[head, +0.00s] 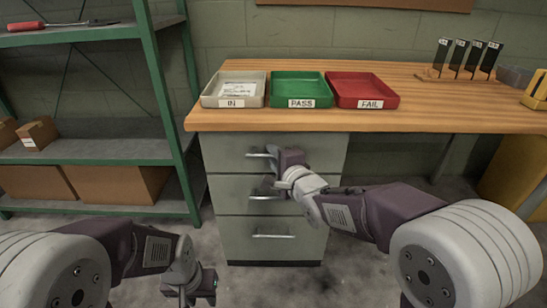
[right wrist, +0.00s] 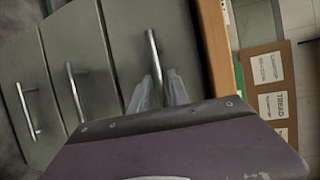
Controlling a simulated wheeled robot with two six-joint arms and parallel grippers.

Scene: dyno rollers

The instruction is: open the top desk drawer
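The grey desk cabinet has three stacked drawers. The top drawer (head: 228,152) looks closed, its front flush with those below. Its silver bar handle (head: 257,155) is partly hidden by my right gripper (head: 270,168). That gripper is at the handle's right end, with its fingers apart. In the right wrist view, the top handle (right wrist: 152,50) runs down to between the two pale fingertips (right wrist: 164,90); I cannot tell whether they touch it. My left gripper (head: 190,284) hangs low at the left, away from the cabinet; its finger opening is unclear.
The middle handle (head: 258,198) and bottom handle (head: 273,236) are below. The wooden desktop (head: 430,115) overhangs the drawers and holds the IN tray (head: 232,102), PASS tray (head: 301,102) and FAIL tray (head: 371,103). A green shelf (head: 160,95) stands left. Floor in front is clear.

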